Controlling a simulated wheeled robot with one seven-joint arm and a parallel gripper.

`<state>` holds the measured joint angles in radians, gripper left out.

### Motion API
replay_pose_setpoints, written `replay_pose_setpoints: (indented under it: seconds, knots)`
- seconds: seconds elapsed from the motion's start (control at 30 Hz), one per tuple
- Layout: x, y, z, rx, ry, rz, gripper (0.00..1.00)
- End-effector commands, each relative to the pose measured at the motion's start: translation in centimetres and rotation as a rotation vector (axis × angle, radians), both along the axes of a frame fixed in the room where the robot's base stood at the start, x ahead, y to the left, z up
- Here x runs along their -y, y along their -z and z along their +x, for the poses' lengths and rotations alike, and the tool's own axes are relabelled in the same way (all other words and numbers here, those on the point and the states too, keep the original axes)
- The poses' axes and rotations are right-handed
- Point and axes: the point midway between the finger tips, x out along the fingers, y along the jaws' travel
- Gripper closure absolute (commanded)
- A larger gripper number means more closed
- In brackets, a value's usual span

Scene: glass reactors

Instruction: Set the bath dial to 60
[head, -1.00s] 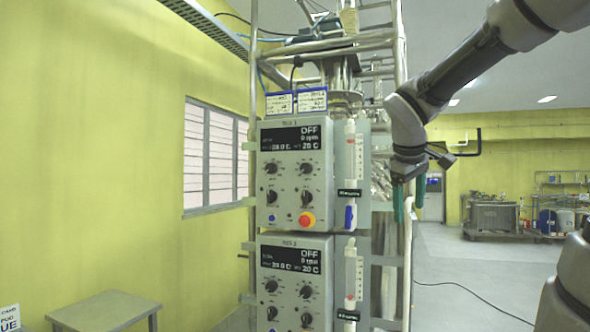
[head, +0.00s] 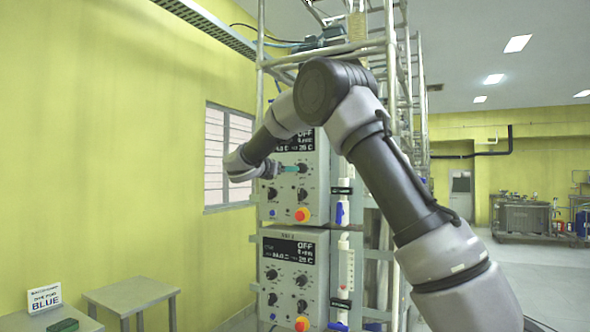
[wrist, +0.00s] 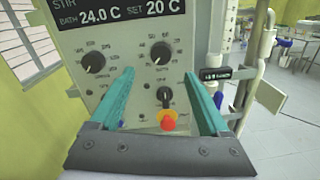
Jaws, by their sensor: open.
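The upper control box (head: 315,208) carries a black display (wrist: 125,10) reading BATH 24.0 C and SET 20 C in the wrist view. Below it are an upper left dial (wrist: 93,62), an upper right dial (wrist: 160,53) and a lower right dial (wrist: 165,97). Their small labels are unreadable, so I cannot tell which is the bath dial. A lower left dial (head: 272,193) shows in the head view; my left finger hides it in the wrist view. My gripper (wrist: 160,76) is open and empty, its teal fingers in front of the panel. Contact is unclear.
A red button on a yellow base (wrist: 168,120) sits below the lower right dial. A second control box (head: 290,280) is underneath. A valve with a blue handle (head: 339,213) stands right of the upper box. A grey table (head: 130,293) stands at lower left.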

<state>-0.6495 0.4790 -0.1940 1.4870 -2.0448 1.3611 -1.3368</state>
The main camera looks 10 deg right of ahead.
Motion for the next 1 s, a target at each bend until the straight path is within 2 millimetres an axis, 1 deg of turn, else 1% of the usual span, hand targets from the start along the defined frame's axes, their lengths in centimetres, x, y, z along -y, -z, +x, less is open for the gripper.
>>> replay_pose_setpoints:
  seconds: [0.03,0.2,0.4,0.6,0.87,0.9,0.97,1.0]
  knots:
    - [0.7,0.0,0.7,0.000,0.003,0.001,0.20]
    - [2.9,0.1,3.3,0.000,0.005,0.003,0.20]
    - [4.9,0.1,5.8,-0.001,0.003,0.003,0.20]
    - [5.8,0.1,7.0,-0.001,0.001,0.004,0.20]
    - [5.8,0.0,7.1,-0.001,0.000,0.004,0.20]
    - [5.8,0.0,7.1,-0.001,0.000,0.004,0.24]
    - [5.8,0.0,7.1,-0.001,0.000,0.004,0.47]
    - [5.8,0.0,7.1,-0.001,0.000,0.004,0.62]
